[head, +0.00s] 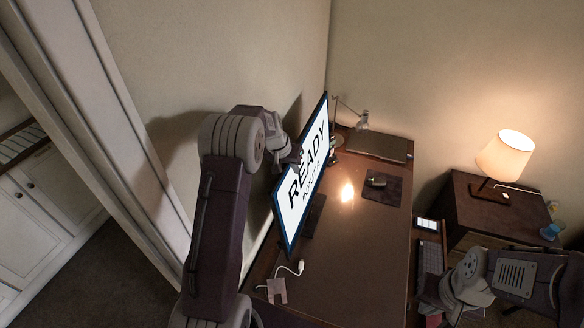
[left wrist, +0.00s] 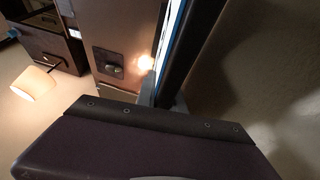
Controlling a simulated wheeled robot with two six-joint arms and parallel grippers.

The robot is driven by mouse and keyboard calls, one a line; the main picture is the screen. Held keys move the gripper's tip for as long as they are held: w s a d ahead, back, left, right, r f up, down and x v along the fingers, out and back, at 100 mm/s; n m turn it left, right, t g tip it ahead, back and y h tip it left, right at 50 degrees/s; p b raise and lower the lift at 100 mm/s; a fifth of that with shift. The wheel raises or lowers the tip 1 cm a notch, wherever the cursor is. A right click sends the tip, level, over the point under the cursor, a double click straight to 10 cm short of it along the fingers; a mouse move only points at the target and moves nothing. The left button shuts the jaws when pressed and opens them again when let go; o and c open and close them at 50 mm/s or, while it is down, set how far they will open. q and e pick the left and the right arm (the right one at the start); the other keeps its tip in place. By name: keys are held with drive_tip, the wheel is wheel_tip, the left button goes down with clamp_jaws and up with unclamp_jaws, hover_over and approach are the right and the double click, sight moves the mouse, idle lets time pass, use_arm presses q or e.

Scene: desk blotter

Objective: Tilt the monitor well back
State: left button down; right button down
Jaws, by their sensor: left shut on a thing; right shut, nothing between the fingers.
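The monitor (head: 303,190) stands on the desk with its lit screen reading "READY" and "INPUT A". Its stand foot (head: 314,217) rests on the desk. My left gripper (head: 296,155) reaches over from behind the monitor and is shut on its upper edge; the fingertips are mostly hidden in the head view. In the left wrist view the monitor (left wrist: 178,60) shows nearly edge-on, running up from my gripper (left wrist: 166,103). My right gripper (head: 430,308) is low at the right, beside the desk, shut and empty, apart from the monitor.
The desk (head: 365,245) holds a closed laptop (head: 376,147), a mouse (head: 376,181) on a dark mat, a small desk lamp (head: 361,123) and a white cable (head: 291,268). A lit lamp (head: 504,156) stands on a side cabinet at right. A wall is close behind the monitor.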

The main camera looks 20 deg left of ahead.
use_arm(q)
drive_tip(key=shift+a, duration=0.1)
drive_tip(key=shift+a+f+b, duration=0.15)
drive_tip(key=shift+a+b, duration=0.15)
drive_tip(key=shift+b, duration=0.15)
drive_tip(key=a+b, duration=0.1)
drive_tip(key=a, duration=0.1)
drive_tip(key=shift+s+a, duration=0.1)
drive_tip(key=shift+a, duration=0.25)
drive_tip(key=c, duration=1.4)
unclamp_jaws()
drive_tip(key=shift+a, duration=0.1)
drive_tip(key=shift+c, duration=0.2)
drive_tip(key=shift+a, duration=0.2)
drive_tip(key=shift+d, duration=0.2)
